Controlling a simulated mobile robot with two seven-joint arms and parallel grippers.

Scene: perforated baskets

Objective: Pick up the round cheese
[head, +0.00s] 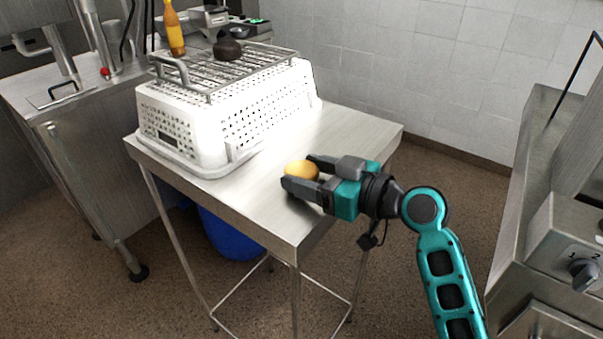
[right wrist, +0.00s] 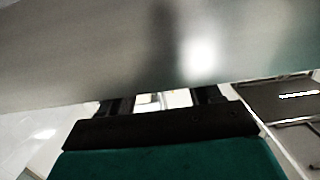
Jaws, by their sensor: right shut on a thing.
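The round cheese (head: 300,169) is a small yellow-orange rounded piece over the right part of the steel table (head: 345,125). My right gripper (head: 301,174) reaches in from the right and is shut on the cheese, with one dark finger on its far side and one on its near side. Whether the cheese touches the table top is hard to tell. In the right wrist view, the gripper's dark fingers (right wrist: 163,103) show only in part, below a broad grey metal surface, and the cheese is not visible there. My left gripper is not in view.
An upturned white perforated basket (head: 265,110) stands on the table, left of the gripper. A wire rack (head: 240,68) on it carries an orange bottle (head: 174,30) and a dark round item (head: 227,46). A blue bin (head: 230,236) is under the table. A steel appliance (head: 565,240) stands at right.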

